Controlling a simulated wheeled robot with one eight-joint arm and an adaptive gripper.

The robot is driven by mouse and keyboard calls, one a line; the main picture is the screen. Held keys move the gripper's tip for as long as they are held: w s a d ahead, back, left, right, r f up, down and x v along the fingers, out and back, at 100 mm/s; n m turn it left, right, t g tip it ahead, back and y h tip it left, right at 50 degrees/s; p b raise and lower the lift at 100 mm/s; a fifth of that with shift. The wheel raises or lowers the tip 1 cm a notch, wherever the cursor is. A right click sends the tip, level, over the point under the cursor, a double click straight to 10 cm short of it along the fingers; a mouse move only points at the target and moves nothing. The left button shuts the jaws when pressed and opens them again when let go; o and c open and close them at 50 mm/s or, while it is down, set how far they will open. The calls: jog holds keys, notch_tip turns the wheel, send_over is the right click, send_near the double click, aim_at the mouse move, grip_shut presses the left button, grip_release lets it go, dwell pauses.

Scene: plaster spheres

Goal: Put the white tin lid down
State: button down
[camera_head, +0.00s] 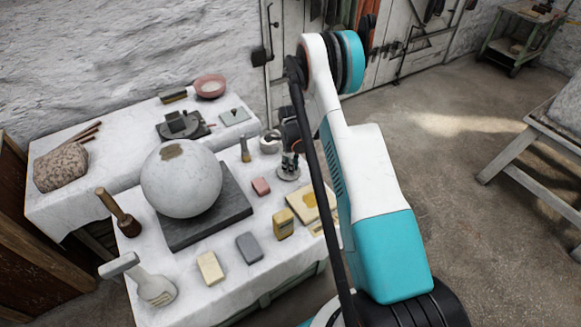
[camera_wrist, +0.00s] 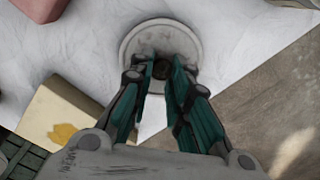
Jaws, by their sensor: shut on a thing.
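The white tin lid (camera_wrist: 155,36) is a round, pale grey-white disc with a dark knob at its middle, under my fingertips in the wrist view. In the head view the lid (camera_head: 287,175) is at the right side of the cloth-covered table (camera_head: 215,262). My gripper (camera_wrist: 161,74) is shut on the lid's knob, with a finger on either side. In the head view my gripper (camera_head: 289,160) is above the lid, partly hidden by my arm. I cannot tell whether the lid touches the table.
A large plaster sphere (camera_head: 181,178) stands on a dark slab (camera_head: 207,234) to the left. A small pale pot (camera_head: 269,145) stands behind. The table's edge is close on the right.

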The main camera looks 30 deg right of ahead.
jog(key=c, duration=1.5)
grip_release()
jog(key=shift+f, duration=0.1)
